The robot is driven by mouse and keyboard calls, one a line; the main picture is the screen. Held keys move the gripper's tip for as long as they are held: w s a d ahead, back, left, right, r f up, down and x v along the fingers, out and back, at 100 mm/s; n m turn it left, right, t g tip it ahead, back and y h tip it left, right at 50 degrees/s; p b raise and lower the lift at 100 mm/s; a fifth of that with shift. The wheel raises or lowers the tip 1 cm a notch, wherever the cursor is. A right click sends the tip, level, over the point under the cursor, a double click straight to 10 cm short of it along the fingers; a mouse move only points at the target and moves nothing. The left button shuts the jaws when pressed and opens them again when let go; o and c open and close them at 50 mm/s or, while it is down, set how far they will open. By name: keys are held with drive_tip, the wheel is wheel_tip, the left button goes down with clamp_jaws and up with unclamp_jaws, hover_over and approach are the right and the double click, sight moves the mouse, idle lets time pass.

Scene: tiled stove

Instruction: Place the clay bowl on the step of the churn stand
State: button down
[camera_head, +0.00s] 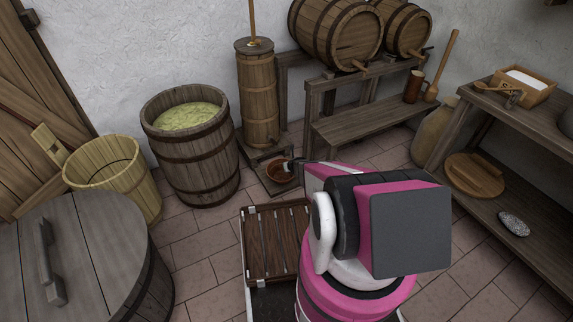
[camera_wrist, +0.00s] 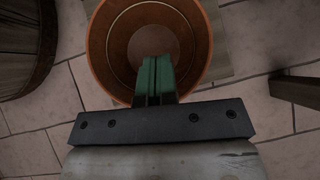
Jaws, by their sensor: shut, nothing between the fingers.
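The reddish-brown clay bowl (camera_head: 279,171) sits upright on the low wooden step (camera_head: 278,187) at the foot of the churn stand. It fills the top of the wrist view (camera_wrist: 112,78), empty, with a bit of the step (camera_wrist: 224,72) showing beside it. The tall wooden churn (camera_head: 258,95) stands on the stand behind it. My gripper (camera_wrist: 154,63) is shut with nothing between its green fingers, which show over the near side of the bowl. I cannot tell whether they touch it. In the head view my arm hides part of the floor right of the step.
A large barrel of green mash (camera_head: 190,150) stands left of the churn, with a wooden bucket (camera_head: 115,175) beyond it. A bench (camera_head: 365,122) with casks above stands to the right. A shelf table (camera_head: 530,125) lines the right wall. Tiled floor (camera_head: 195,245) is clear between.

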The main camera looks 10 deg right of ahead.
sight(282, 161)
drive_tip(key=x, duration=0.8)
drive_tip(key=shift+w+f, duration=0.1)
drive_tip(key=shift+w, duration=0.1)
drive_tip(key=shift+w+a+f, duration=0.1)
drive_tip(key=shift+w+a, duration=0.1)
drive_tip(key=shift+w, duration=0.9)
drive_tip(key=shift+w+a, duration=0.2)
drive_tip(key=shift+w, duration=0.7)
drive_tip(key=shift+w+a, duration=0.15)
drive_tip(key=shift+w, duration=0.75)
drive_tip(key=shift+w+a, duration=0.2)
drive_tip(key=shift+w, duration=0.75)
drive_tip(key=shift+s, duration=0.1)
